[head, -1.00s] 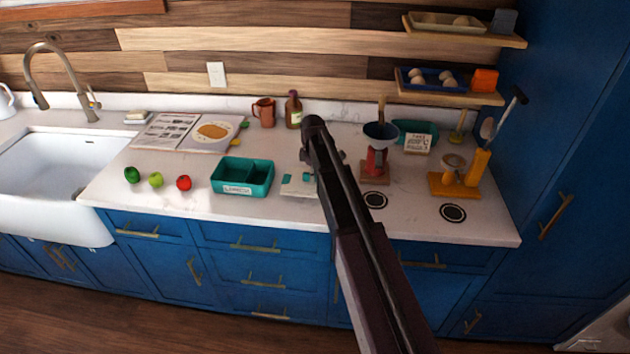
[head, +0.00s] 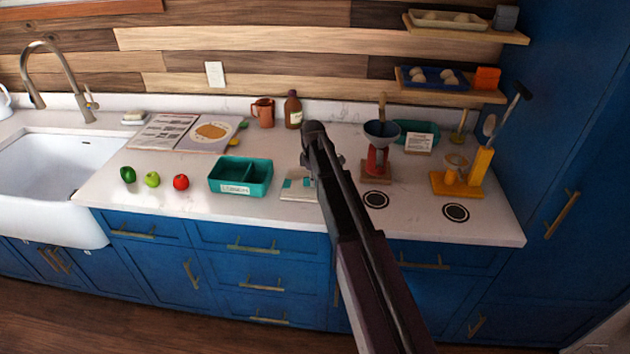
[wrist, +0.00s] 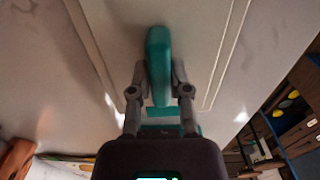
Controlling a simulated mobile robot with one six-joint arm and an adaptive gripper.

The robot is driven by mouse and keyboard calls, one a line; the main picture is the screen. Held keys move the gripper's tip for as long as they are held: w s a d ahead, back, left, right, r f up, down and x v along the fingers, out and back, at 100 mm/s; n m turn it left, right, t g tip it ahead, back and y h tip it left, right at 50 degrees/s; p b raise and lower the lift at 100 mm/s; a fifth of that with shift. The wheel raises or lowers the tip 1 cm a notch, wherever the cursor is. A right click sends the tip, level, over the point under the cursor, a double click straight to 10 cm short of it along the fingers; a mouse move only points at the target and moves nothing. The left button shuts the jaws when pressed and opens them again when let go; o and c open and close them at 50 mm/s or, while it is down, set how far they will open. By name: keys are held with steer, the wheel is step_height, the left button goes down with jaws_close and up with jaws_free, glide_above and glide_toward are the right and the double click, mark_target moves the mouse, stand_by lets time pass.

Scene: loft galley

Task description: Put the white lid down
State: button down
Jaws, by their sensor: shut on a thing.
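The white lid (head: 299,192) is a flat rectangular plate with teal parts, just right of the teal lunch box in the head view. My arm hides its right side. In the wrist view, the lid (wrist: 205,40) has raised border lines and an upright teal handle (wrist: 158,60). My gripper (wrist: 158,82) is shut on this handle, one finger on each side. I cannot tell whether the lid touches the counter or hangs just above it. The teal lunch box (head: 240,188), with a divider and a label, stands open on the counter.
Green and red produce (head: 152,180) lies left of the box. An open book (head: 185,132), a mug (head: 263,112) and a bottle (head: 293,110) are behind. A red grinder (head: 377,158) and a yellow stand (head: 460,180) are to the right. Free counter lies between box and book.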

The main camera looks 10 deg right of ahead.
steer(key=shift+f, duration=0.2)
steer(key=c, duration=0.6)
jaws_free()
steer(key=shift+r, duration=0.15)
step_height(320, 180, up, 12)
steer(key=p, duration=1.2)
steer(key=shift+s, duration=0.1)
steer(key=s+m, duration=0.4)
steer(key=s, duration=0.5)
steer(key=s+m, duration=0.5)
steer(key=s, duration=0.5)
steer(key=s+m, duration=0.5)
steer(key=s, duration=0.4)
steer(key=shift+s+d, duration=0.35)
steer(key=shift+s, duration=0.05)
